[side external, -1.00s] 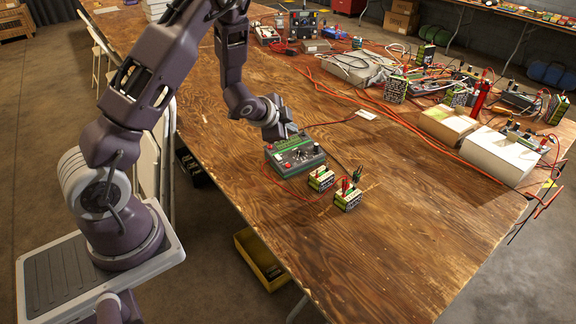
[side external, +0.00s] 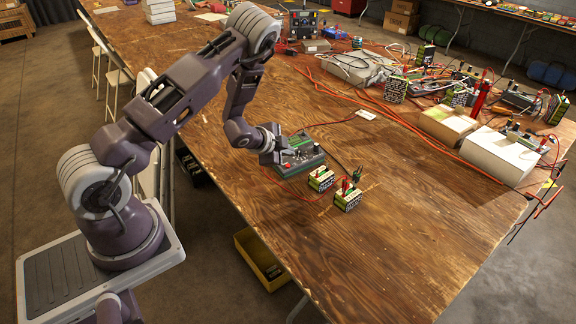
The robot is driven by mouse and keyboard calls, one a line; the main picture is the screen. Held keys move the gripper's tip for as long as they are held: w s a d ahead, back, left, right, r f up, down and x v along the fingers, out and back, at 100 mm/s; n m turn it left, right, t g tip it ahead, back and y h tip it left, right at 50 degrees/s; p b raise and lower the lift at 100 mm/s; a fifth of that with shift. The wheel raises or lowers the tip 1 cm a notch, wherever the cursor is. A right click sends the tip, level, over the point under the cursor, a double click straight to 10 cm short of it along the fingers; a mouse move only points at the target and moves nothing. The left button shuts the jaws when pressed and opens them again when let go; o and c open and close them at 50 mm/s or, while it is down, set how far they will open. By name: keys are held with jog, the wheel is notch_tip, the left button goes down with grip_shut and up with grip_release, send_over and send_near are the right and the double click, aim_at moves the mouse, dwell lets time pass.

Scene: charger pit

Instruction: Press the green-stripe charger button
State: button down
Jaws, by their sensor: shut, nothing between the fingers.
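The charger (side external: 304,162) is a dark grey box with green stripes and several small knobs or buttons on top. It lies on the wooden table near its left edge. My gripper (side external: 279,158) is shut and empty, low at the charger's left end, and covers part of its top. I cannot tell whether the fingertips touch the charger or which button is under them. The green-stripe button itself is too small or hidden to make out.
Two green-and-white batteries (side external: 321,179) (side external: 347,197) with clips stand in front of the charger, and a red wire loops beside them. White blocks (side external: 488,154), cables and more devices fill the table's right side. The front of the wooden table (side external: 400,250) is clear.

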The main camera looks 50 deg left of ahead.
aim_at(294, 163)
jog(key=shift+a+f, duration=0.15)
jog(key=shift+f, duration=0.6)
jog(key=shift+a+f, duration=0.1)
jog(key=shift+f, duration=0.6)
dwell(0.9)
jog(key=shift+a+f, duration=0.1)
jog(key=shift+f, duration=0.3)
jog(key=shift+f, duration=0.35)
dwell(0.4)
jog(key=shift+r, duration=0.75)
jog(key=shift+d+r, duration=0.2)
jog(key=shift+r, duration=0.65)
jog(key=shift+d+r, duration=0.15)
jog(key=shift+r, duration=0.65)
jog(key=shift+d+r, duration=0.2)
jog(key=shift+r, duration=0.65)
